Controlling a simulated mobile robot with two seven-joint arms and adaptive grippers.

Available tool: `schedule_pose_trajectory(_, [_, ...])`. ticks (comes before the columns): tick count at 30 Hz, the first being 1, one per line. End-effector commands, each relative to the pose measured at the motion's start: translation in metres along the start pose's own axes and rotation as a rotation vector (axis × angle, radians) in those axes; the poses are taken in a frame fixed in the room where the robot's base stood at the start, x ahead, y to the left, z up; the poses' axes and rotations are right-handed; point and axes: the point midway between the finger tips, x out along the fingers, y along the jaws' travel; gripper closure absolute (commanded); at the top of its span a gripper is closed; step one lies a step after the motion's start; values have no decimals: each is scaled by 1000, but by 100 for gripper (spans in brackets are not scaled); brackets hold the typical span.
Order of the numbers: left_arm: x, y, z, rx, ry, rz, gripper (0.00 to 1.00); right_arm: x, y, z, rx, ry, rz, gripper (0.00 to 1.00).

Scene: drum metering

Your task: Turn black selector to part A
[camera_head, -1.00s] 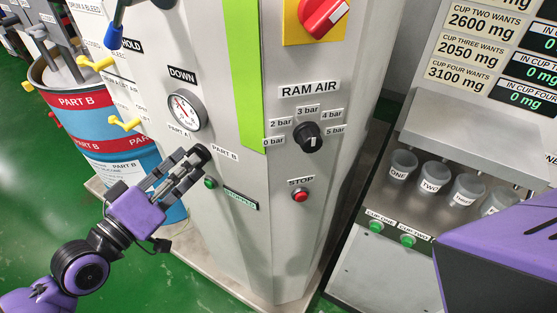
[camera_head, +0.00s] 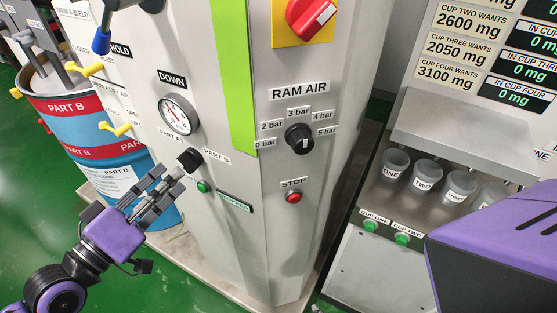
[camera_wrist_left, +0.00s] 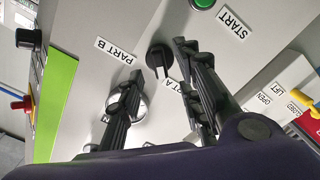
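The black selector (camera_head: 190,159) is a round knob on the grey cabinet front, between the PART A label (camera_head: 170,134) and the PART B label (camera_head: 217,157). In the left wrist view the selector (camera_wrist_left: 159,58) shows a raised grip bar; I cannot tell for sure which label it points to. My left gripper (camera_head: 170,177) is just below and left of the selector, apart from it. Its two fingers are spread and empty, and in the left wrist view the knob appears between and beyond the fingertips. My right gripper is not in view.
A green start button (camera_head: 203,187) sits just below the selector, and a pressure gauge (camera_head: 178,115) above it. The ram air knob (camera_head: 299,138) and red stop button (camera_head: 294,197) are to the right. A PART B drum (camera_head: 75,120) stands left. My purple right arm fills the lower right.

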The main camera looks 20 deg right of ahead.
Motion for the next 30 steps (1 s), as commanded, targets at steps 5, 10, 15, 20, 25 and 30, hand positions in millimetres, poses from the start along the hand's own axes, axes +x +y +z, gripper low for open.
schedule_pose_trajectory(5, [-32,-1,1,3,-6,-4,67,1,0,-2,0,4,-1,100])
schedule_pose_trajectory(10, [-59,-1,0,1,-3,-4,67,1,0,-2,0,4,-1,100])
schedule_pose_trajectory(15, [-80,-1,1,0,-2,-3,67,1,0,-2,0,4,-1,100])
schedule_pose_trajectory(20, [-88,0,0,-3,-1,-1,67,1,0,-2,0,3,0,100])
schedule_pose_trajectory(25, [-88,0,0,-3,0,0,67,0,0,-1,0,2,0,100])
schedule_pose_trajectory(30, [-88,0,0,-3,0,0,67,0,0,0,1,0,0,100])
